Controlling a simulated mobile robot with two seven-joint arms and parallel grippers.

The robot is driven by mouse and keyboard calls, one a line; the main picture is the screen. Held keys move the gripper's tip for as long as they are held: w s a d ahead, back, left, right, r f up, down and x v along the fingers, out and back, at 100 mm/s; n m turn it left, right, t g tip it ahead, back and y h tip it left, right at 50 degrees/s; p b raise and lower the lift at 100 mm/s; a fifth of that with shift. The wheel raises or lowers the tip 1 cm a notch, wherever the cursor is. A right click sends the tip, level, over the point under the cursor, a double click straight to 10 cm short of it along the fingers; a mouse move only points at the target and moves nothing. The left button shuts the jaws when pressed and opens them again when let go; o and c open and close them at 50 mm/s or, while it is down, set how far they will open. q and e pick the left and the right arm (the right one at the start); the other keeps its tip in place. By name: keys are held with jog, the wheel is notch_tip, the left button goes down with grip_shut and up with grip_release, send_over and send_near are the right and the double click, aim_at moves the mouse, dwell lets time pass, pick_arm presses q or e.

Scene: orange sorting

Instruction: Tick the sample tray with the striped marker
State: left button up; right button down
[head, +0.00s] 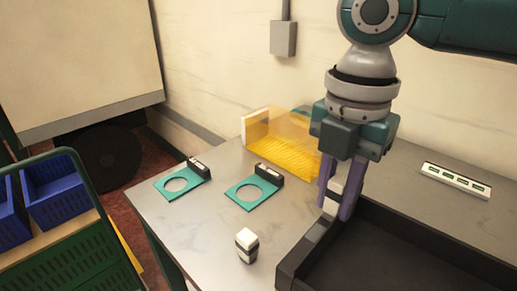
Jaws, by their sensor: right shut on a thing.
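My right gripper (338,198), with purple fingers, points down over the left edge of the large dark tray (291,262). It is shut on a small white block-like object (331,206), mostly hidden by the fingers; I cannot tell whether it has stripes. A similar small white-and-dark block (247,239) stands upright on the table left of the dark tray. Two teal plates, one at left (161,185) and one at right (238,204), lie on the table; each has a round opening and a dark block at its back corner. My left gripper is not in view.
A transparent yellow bin (283,137) stands against the wall behind the gripper. A white strip with several green marks (455,182) lies at the right. A cart (70,254) with blue crates (60,191) is left of the table (200,240). The table's front left is mostly clear.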

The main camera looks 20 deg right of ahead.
aim_at(342, 178)
jog(key=shift+f+p, duration=0.1)
jog(key=shift+p, duration=0.3)
dwell(0.8)
jog(key=shift+d, duration=0.1)
dwell(0.4)
jog(key=shift+w+d, duration=0.35)
jog(key=shift+d, duration=0.4)
jog(key=shift+s+a+p, duration=0.25)
jog(key=shift+a+p, duration=0.4)
jog(key=shift+p, duration=0.25)
dwell(0.3)
jog(key=shift+r, duration=0.25)
notch_tip(342, 178, up, 3)
jog(key=p, duration=0.3)
jog(key=shift+p, duration=0.4)
notch_tip(342, 178, up, 4)
jog(key=p, duration=0.4)
jog(key=shift+p, duration=0.3)
jog(key=shift+f, duration=0.1)
